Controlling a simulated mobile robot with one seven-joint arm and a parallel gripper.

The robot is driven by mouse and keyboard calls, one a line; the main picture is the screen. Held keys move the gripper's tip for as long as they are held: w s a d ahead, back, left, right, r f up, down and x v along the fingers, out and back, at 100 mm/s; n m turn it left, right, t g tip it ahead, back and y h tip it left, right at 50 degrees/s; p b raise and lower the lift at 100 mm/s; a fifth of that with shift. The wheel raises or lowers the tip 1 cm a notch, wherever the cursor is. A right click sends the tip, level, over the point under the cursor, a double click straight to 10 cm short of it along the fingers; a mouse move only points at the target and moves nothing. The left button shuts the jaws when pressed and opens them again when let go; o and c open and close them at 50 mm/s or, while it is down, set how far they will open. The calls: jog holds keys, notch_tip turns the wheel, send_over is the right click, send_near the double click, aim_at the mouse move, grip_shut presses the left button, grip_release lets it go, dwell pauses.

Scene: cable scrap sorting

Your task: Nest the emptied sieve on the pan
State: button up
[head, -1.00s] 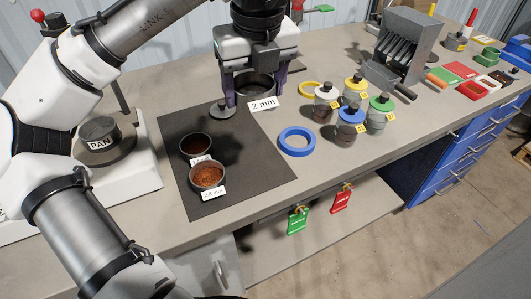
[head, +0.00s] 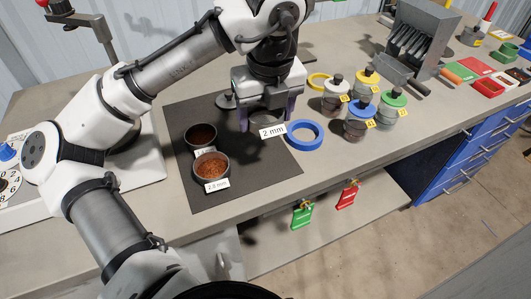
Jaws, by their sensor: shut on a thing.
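My gripper (head: 267,121) is over the right part of the dark mat, with its two purple fingers pointing down. It is shut on a sieve labelled "2 mm" (head: 272,130). The white label shows in front, but the fingers and palm hide most of the sieve, so I cannot see into it. I cannot tell whether it touches the mat. The pan is hidden behind my arm at the left; the earlier view showed it there on a round plate.
The dark mat (head: 240,180) bears a bowl of dark material (head: 201,136) and a "2.8 mm" bowl of reddish granules (head: 211,166). A blue ring (head: 304,134) lies right of my gripper. Several capped jars (head: 361,117) stand beyond it. The mat's front right is clear.

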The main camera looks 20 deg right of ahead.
aim_at(264, 162)
notch_tip(264, 162, down, 11)
jog(key=shift+r, duration=0.1)
dwell(0.3)
jog(key=shift+f, duration=0.2)
jog(key=o, duration=1.2)
jog(key=r, duration=0.4)
jog(key=s+r, duration=0.1)
jog(key=r, duration=0.8)
jog(key=shift+s+a+r, duration=0.1)
jog(key=shift+s+r, duration=0.25)
jog(key=shift+r, duration=0.05)
